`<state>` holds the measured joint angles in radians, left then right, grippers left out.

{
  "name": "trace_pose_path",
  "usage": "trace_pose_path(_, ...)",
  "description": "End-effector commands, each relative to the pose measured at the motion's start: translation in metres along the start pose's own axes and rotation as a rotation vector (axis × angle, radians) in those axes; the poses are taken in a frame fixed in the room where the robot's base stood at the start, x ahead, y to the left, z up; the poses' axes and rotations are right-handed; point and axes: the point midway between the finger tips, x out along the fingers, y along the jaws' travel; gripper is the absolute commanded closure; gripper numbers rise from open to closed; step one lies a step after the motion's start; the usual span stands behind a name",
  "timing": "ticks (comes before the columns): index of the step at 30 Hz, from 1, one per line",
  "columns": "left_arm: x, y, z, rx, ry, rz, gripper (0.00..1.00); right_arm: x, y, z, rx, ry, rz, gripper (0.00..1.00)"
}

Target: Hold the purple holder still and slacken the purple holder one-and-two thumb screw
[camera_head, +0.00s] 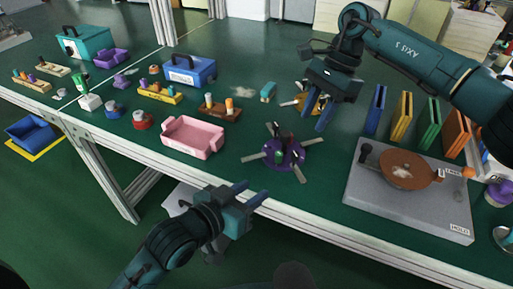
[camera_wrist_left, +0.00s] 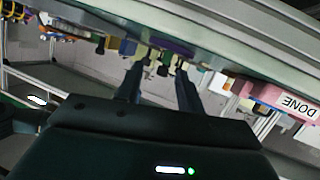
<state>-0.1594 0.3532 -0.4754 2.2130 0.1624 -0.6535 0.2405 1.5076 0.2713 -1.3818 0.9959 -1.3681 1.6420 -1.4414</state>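The purple holder (camera_head: 283,154) sits on the green table near its front edge, with several pale arms spreading out and dark upright knobs on it. I cannot tell which knob is the one-and-two thumb screw. My left gripper (camera_head: 252,194) is open and empty, in front of the table edge, apart from the holder. In the left wrist view, the holder (camera_wrist_left: 172,46) shows beyond the two spread fingers (camera_wrist_left: 160,85). My right gripper (camera_head: 317,115) is open, fingers down, above and behind the holder to its right. It partly hides a yellow-orange holder (camera_head: 301,102).
A pink bin (camera_head: 193,136) stands left of the purple holder, also in the left wrist view (camera_wrist_left: 285,101). A grey plate (camera_head: 410,207) with a brown disc (camera_head: 408,168) lies to the right. Coloured upright slabs (camera_head: 403,116) stand behind it. Small parts and boxes fill the left side.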

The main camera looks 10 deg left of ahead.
Motion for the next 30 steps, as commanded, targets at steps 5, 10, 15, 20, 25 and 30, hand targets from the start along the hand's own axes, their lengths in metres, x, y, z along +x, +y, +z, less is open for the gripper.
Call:
trace_pose_path(5, 0.023, -0.006, -0.04, 0.076, -0.023, 0.011, 0.63, 0.0, 0.0, 0.0, 0.0, -0.001, 0.0, 0.64)
trace_pose_path(10, 0.033, -0.014, -0.065, 0.123, -0.047, -0.009, 0.63, 0.0, 0.0, 0.0, 0.0, -0.001, 0.0, 0.64)
trace_pose_path(15, 0.037, -0.02, -0.077, 0.144, -0.059, -0.027, 0.63, 0.0, 0.0, 0.0, 0.0, -0.001, 0.0, 0.64)
trace_pose_path(20, 0.048, -0.021, -0.079, 0.147, -0.063, -0.031, 0.63, 0.0, 0.0, 0.0, 0.0, -0.001, 0.0, 0.64)
trace_pose_path(25, 0.075, -0.022, -0.077, 0.146, -0.062, -0.031, 0.63, 0.0, 0.0, 0.0, 0.0, -0.001, 0.0, 0.64)
trace_pose_path(30, 0.109, -0.023, -0.075, 0.146, -0.063, -0.031, 0.63, 0.0, 0.0, 0.0, 0.0, -0.001, 0.0, 0.64)
